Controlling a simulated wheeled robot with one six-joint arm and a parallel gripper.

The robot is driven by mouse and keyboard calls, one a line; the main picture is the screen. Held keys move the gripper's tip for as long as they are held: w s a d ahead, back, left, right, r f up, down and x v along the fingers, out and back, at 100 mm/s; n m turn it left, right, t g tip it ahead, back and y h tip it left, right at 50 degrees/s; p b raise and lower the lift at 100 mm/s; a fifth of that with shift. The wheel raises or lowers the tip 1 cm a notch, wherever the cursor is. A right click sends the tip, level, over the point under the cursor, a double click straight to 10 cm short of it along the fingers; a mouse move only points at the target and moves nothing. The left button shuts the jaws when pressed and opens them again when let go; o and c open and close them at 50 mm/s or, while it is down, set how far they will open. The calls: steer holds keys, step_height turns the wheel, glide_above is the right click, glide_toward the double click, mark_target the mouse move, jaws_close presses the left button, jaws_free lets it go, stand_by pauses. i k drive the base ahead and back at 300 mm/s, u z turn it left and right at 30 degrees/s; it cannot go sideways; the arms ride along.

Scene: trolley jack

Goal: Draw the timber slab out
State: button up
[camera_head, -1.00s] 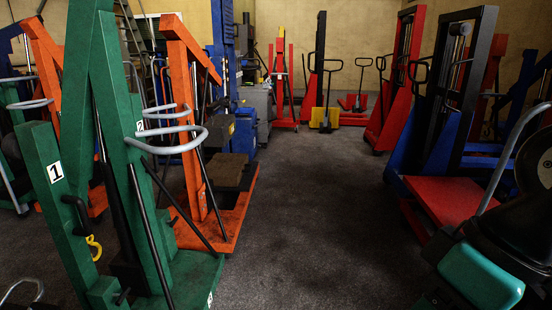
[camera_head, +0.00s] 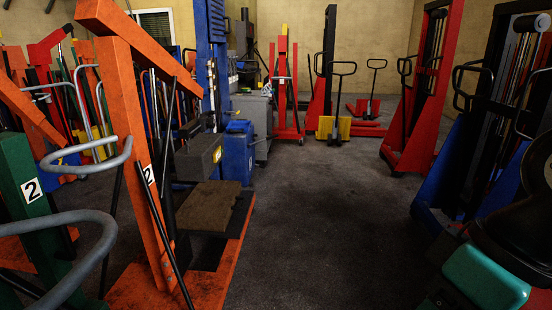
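A flat brown slab with a rough top (camera_head: 210,204), which looks like the timber slab, lies low on the orange jack (camera_head: 230,262) marked 2, left of centre. A dark block or gap shows under its near edge. The orange upright and a dark bar stand just left of it. Its right side faces the open floor. Whether anything clamps it cannot be told. A teal and black part of my arm fills the lower right corner, well apart from the slab. My gripper's fingers are not in view.
The dark floor (camera_head: 310,200) is clear down the middle. A green jack (camera_head: 38,205) with grey looped handles stands at the near left. A blue machine (camera_head: 238,152) stands behind the slab. Red and blue stackers (camera_head: 415,130) line the right. A yellow-fronted pallet truck (camera_head: 334,128) stands at the back.

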mark_target(209, 207)
steer(key=i, duration=2.35)
steer(key=u, duration=0.45)
steer(key=i, duration=1.5)
steer(key=u, duration=0.6)
